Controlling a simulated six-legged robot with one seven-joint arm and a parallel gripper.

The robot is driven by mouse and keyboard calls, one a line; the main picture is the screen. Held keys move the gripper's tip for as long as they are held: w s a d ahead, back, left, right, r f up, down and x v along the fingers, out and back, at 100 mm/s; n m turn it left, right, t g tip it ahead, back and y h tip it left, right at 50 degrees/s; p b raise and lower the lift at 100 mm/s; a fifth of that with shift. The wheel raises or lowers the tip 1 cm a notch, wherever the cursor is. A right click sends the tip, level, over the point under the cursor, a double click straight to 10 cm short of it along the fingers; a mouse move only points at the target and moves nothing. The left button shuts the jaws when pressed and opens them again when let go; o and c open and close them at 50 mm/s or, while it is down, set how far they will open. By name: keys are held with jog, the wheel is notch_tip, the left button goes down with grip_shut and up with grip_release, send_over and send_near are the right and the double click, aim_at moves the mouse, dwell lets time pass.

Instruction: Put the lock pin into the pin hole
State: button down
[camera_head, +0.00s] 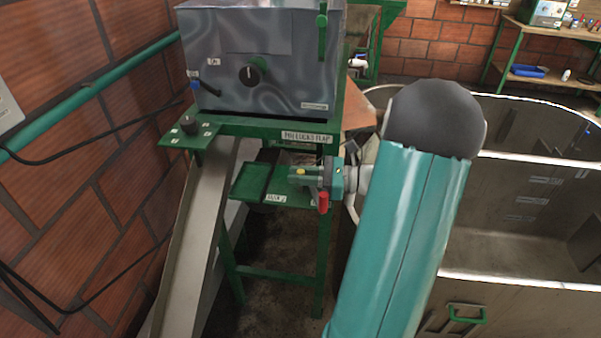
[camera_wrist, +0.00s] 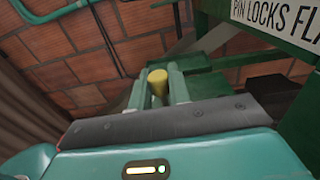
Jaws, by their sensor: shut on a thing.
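My gripper (camera_head: 304,174) is shut on a yellow-ended pin, which I take to be the lock pin (camera_head: 299,171), just right of a small green shelf. In the wrist view the yellow pin end (camera_wrist: 157,82) stands between the two teal fingers (camera_wrist: 158,90). The rest of the pin is hidden by the fingers. A sign reading "PIN LOCKS FLAP" (camera_head: 307,137) is on the green frame above my gripper; it also shows at the upper right of the wrist view (camera_wrist: 280,22). I cannot make out the pin hole in either view.
A metal box with a black knob (camera_head: 252,74) stands on the green frame (camera_head: 262,129). A sloping chute (camera_head: 199,215) runs down left of the small green shelf (camera_head: 250,180). A large metal tank (camera_head: 530,240) fills the right. A brick wall is at left.

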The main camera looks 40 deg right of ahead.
jog(key=shift+f, duration=0.4)
jog(key=c, duration=1.2)
grip_release()
jog(key=shift+c, duration=0.2)
jog(key=v, duration=1.3)
jog(key=shift+s+d, duration=0.2)
jog(key=shift+s, duration=0.15)
